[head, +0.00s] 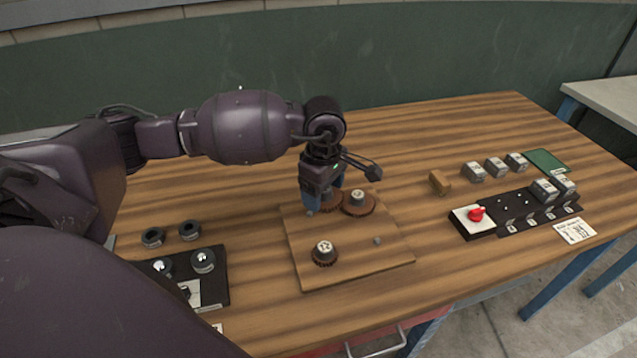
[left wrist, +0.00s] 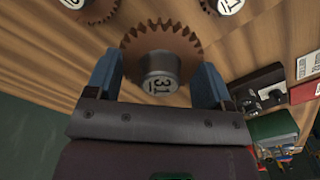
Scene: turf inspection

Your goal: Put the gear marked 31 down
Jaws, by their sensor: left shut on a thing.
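My left gripper (head: 322,203) points down over the back left of a wooden board (head: 345,275). It is shut on the gear marked 31 (left wrist: 158,61), which has brown teeth and a grey hub between the blue fingers. In the head view the gripper mostly hides this gear. I cannot tell whether it touches the board. A second gear (head: 357,205) is close to its right; a third gear (head: 325,254) sits at the board's front left. The left wrist view shows a gear marked 17 (left wrist: 228,5) and another (left wrist: 88,8), cut off. My right gripper is out of view.
A small grey peg (head: 377,241) stands on the board's right part, with bare wood around it. A dark tray (head: 213,287) and black rings (head: 189,230) are at left. A red knob (head: 476,213), a wooden block (head: 439,182) and grey blocks (head: 495,167) are at right.

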